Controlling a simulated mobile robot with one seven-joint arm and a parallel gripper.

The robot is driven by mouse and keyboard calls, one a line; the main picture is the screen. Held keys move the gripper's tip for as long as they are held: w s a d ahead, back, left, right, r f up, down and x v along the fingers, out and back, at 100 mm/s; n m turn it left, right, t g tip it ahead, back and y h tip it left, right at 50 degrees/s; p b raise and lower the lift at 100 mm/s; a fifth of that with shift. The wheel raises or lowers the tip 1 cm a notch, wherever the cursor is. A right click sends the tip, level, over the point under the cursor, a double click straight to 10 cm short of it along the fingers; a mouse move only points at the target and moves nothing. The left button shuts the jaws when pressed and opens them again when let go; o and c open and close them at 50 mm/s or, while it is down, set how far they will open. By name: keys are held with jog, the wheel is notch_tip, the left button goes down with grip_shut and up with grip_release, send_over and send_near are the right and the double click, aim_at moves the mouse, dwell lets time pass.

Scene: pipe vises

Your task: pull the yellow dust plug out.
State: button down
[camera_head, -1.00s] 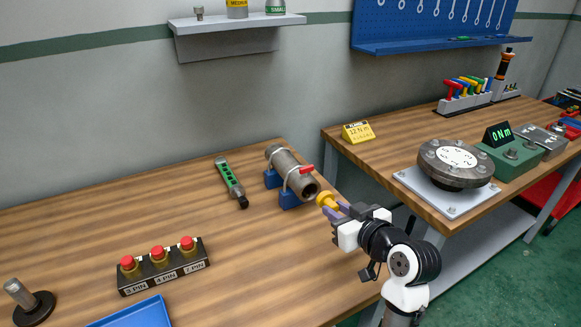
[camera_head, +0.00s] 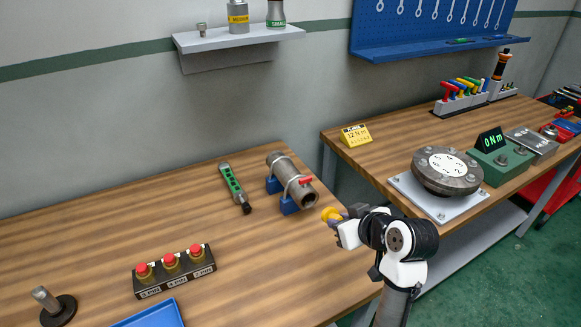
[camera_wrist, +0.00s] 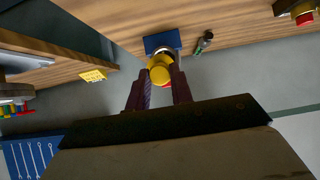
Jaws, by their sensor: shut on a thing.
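The yellow dust plug (camera_head: 331,214) is at the tips of my gripper (camera_head: 338,216), which is shut on it. In the head view the plug is apart from the open end of the grey pipe (camera_head: 291,177), to its lower right. The pipe lies in blue vise blocks (camera_head: 289,205) with a red-handled clamp (camera_head: 305,181) over it. In the wrist view the plug (camera_wrist: 160,72) sits between the two dark fingers, in front of a blue block (camera_wrist: 162,41) and the pipe end, which it partly hides.
A green tool (camera_head: 234,186) lies left of the pipe. A black block with red-topped fittings (camera_head: 174,270) and a blue tray (camera_head: 153,317) are at the front left. The second bench with a round flange (camera_head: 447,171) stands at right, across a gap.

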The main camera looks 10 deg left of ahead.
jog(key=shift+g+h+p, duration=0.65)
jog(key=shift+g+h, duration=1.75)
jog(key=shift+g, duration=0.9)
jog(key=shift+g+h, duration=1.7)
jog(key=shift+g, duration=0.7)
